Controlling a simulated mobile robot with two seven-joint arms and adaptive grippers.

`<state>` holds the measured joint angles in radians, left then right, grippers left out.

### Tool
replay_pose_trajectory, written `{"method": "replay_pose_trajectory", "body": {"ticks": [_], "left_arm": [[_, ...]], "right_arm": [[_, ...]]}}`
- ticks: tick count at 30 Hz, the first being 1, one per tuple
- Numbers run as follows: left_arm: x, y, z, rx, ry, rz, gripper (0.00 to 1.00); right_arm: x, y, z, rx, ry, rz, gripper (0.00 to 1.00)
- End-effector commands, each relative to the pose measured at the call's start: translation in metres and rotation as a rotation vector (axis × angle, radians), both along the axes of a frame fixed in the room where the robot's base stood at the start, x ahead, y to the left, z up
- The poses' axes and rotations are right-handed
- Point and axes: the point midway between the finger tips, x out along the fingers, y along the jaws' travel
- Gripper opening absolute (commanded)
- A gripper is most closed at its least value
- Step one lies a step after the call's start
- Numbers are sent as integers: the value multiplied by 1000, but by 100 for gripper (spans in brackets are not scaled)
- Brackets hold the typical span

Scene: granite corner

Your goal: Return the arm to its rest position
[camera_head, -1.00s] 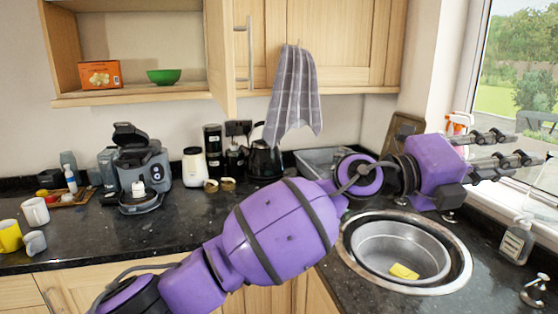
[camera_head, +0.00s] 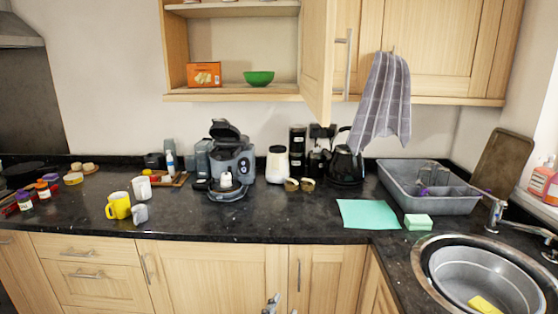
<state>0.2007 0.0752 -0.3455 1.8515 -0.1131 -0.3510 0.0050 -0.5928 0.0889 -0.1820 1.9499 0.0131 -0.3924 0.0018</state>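The purple arm is out of the picture in the head view. Only a small grey metallic part (camera_head: 272,303) pokes up at the bottom edge, just left of the middle, in front of the lower cupboards. It looks like the tip of my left gripper, but too little shows to tell whether it is open or shut. Nothing is visibly held there. My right gripper is not in view.
The dark worktop (camera_head: 290,222) is clear in front of the coffee machine (camera_head: 229,160). Yellow (camera_head: 118,206) and white mugs stand left. A green sheet (camera_head: 367,214), sponge (camera_head: 418,222), grey basin (camera_head: 440,200) and sink (camera_head: 422,262) lie right. An upper cupboard door (camera_head: 318,55) stands open.

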Motion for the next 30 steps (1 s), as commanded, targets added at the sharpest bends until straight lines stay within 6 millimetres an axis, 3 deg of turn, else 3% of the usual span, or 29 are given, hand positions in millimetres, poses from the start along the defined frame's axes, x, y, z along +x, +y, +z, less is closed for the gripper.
{"method": "replay_pose_trajectory", "body": {"ticks": [1,3,5,9,13,18,21,24,30], "left_arm": [[-21,23,-28,-13,71,37,28],[-50,53,-63,-32,163,87,28],[-78,78,-90,-47,236,130,28],[-153,131,-146,-60,385,231,28],[-228,172,-187,-35,506,311,28],[-306,197,-221,-7,631,367,28],[-332,201,-230,-1,671,381,28],[-343,203,-233,2,689,387,28],[-344,203,-234,2,690,387,28]], "right_arm": [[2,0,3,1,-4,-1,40],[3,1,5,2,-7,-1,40],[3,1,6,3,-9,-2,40],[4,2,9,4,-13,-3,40],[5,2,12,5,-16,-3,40],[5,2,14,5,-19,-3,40],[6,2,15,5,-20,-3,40],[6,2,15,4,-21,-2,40],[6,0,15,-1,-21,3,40]]}}
